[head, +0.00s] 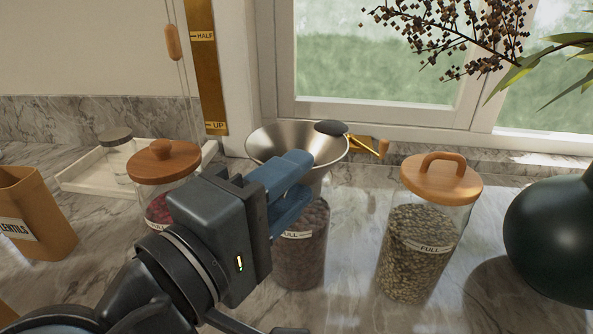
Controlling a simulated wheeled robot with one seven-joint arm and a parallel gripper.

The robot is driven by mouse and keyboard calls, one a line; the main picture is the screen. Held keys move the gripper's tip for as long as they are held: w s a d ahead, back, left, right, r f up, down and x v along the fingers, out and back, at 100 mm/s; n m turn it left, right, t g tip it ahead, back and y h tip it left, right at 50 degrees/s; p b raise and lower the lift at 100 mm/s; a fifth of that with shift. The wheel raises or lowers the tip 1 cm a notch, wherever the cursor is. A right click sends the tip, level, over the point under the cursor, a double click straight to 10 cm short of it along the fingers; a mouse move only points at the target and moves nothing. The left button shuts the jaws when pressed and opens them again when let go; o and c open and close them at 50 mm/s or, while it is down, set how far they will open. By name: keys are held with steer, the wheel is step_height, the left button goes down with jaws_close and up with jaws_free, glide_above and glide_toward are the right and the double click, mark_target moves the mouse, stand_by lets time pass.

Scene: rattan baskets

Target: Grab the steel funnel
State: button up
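The steel funnel (270,142) is a wide, shiny cone with its mouth up. It stands over a glass jar (300,250) of dark brown contents, and its lower part is mostly hidden behind my gripper. My gripper (309,176) has blue fingers that reach from the lower left across the front of the funnel. The fingertips overlap the cone in this view. I cannot tell whether they touch it or how far apart they are.
A dark round vase (555,240) is far right. A brass crank (375,147) is behind the funnel. A paper lentils bag (35,215) and white tray (80,178) are left.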

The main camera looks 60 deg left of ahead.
jaws_close()
steer(key=shift+r, duration=0.1)
stand_by(0.3)
